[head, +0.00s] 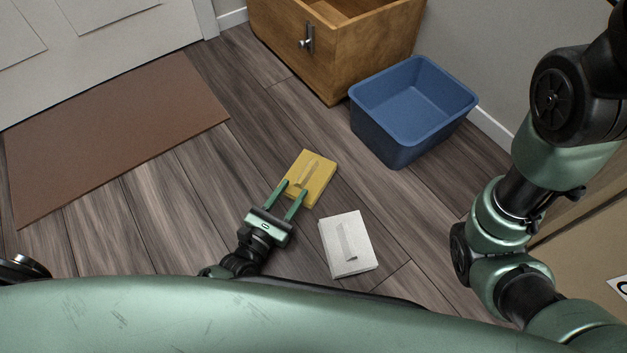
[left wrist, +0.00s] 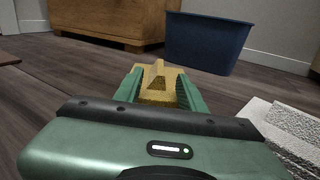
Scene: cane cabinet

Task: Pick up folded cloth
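A yellow folded cloth (head: 322,183) with a raised ridge along its top lies on the wood floor. My left gripper (head: 294,188) is open, with its fingertips at the near edge of this cloth. In the left wrist view the yellow cloth (left wrist: 157,82) shows ahead, its ridge between the two spread fingers with gaps on both sides. Whether the fingertips touch the cloth is unclear. A white folded cloth (head: 336,262), also with a raised ridge, lies to the right of my left gripper. It partly shows at the right of the left wrist view (left wrist: 262,112). My right gripper is out of view.
A blue open bin (head: 385,143) stands beyond the cloths, beside a wooden cabinet (head: 370,57) with an open top drawer. A brown mat (head: 115,130) lies before a white door (head: 90,50). The floor between mat and yellow cloth is clear. My right arm is at the right.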

